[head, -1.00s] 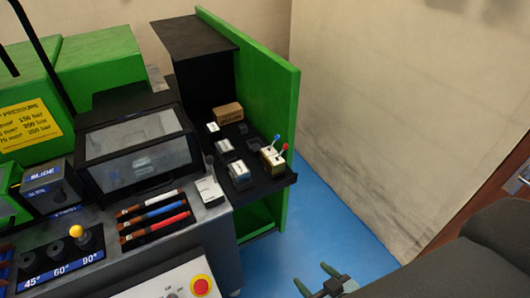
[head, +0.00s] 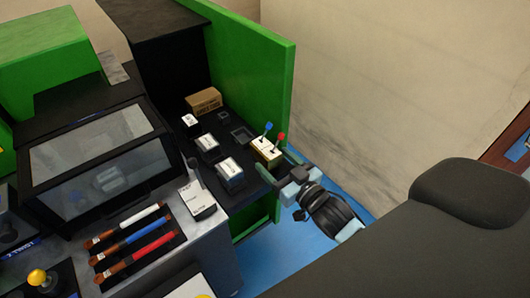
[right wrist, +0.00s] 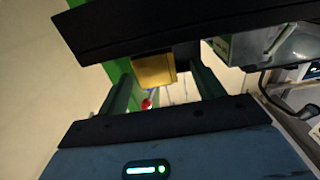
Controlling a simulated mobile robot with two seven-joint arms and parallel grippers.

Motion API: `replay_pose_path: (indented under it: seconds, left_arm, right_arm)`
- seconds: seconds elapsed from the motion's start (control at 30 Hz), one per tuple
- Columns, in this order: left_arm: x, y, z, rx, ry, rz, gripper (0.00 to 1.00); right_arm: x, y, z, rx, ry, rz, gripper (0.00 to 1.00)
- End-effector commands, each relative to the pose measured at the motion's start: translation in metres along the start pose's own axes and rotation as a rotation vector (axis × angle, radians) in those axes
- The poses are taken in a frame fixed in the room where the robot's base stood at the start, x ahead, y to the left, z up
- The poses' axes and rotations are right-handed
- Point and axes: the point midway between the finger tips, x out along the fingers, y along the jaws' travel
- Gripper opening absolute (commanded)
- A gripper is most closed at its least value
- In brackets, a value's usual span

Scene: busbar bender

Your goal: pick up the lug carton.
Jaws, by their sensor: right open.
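The lug carton seems to be the brown cardboard box (head: 204,100) with dark print, at the back of the black shelf in the head view. My right gripper (head: 276,165) is at the shelf's right front edge, well short of the carton and close to a cream box (head: 264,151) with a blue and a red lever. In the right wrist view the gripper's fingers (right wrist: 162,88) are apart with nothing held. A yellowish block (right wrist: 153,70) and a red knob show beyond them. My left gripper is not in view.
The black shelf (head: 222,133) also bears a small white-topped box (head: 190,121), two grey-and-white boxes (head: 230,170) and empty square holders (head: 242,134). A green panel (head: 255,60) walls its right side.

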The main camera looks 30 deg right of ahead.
Motion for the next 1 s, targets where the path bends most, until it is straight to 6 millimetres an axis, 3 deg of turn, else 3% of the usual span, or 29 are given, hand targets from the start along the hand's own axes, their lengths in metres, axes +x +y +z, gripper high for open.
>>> replay_pose_path:
  seconds: [0.17, 0.5, 0.83, 1.0]
  left_arm:
    - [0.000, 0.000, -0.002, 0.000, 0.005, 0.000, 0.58]
    - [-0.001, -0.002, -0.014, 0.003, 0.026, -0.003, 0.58]
    - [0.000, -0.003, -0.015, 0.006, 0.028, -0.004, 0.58]
    - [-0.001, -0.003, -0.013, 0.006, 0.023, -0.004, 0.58]
  right_arm:
    - [0.004, 0.000, -0.001, 0.000, 0.000, 0.000, 0.67]
    - [0.047, 0.004, -0.005, 0.001, 0.001, 0.000, 0.67]
    - [0.053, 0.003, -0.004, 0.000, -0.001, 0.000, 0.67]
    - [0.053, 0.003, -0.004, 0.001, -0.001, 0.000, 0.48]
